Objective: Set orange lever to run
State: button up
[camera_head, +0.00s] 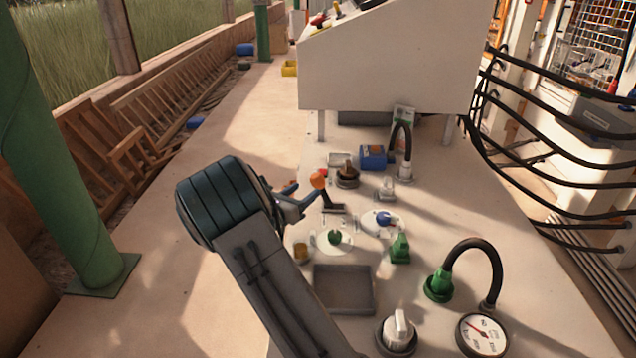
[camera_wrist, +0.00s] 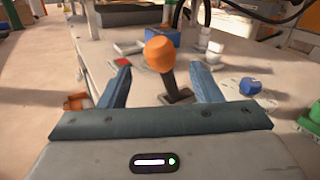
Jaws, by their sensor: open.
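The orange lever (camera_head: 319,180) has a round orange knob on a dark stem that rises from a dark base plate on the panel top. In the head view it leans toward the upper left. My gripper (camera_head: 294,194) is open just left of the lever, with its fingers pointing toward it. In the wrist view the orange knob (camera_wrist: 160,54) shows beyond and between the two blue fingers of my gripper (camera_wrist: 162,82). I see no contact with the knob. No run marking is legible.
Around the lever stand a dark knob (camera_head: 347,175), a blue box (camera_head: 373,157), a blue knob (camera_head: 384,218) and green knobs (camera_head: 335,237). A grey tray (camera_head: 343,290) and a gauge (camera_head: 482,335) lie nearer. A large white console (camera_head: 390,60) stands behind.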

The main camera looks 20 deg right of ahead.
aim_at(313, 184)
jog(key=x, duration=0.7)
jog(key=shift+w+d, duration=0.15)
jog(key=shift+d, duration=0.05)
grip_shut()
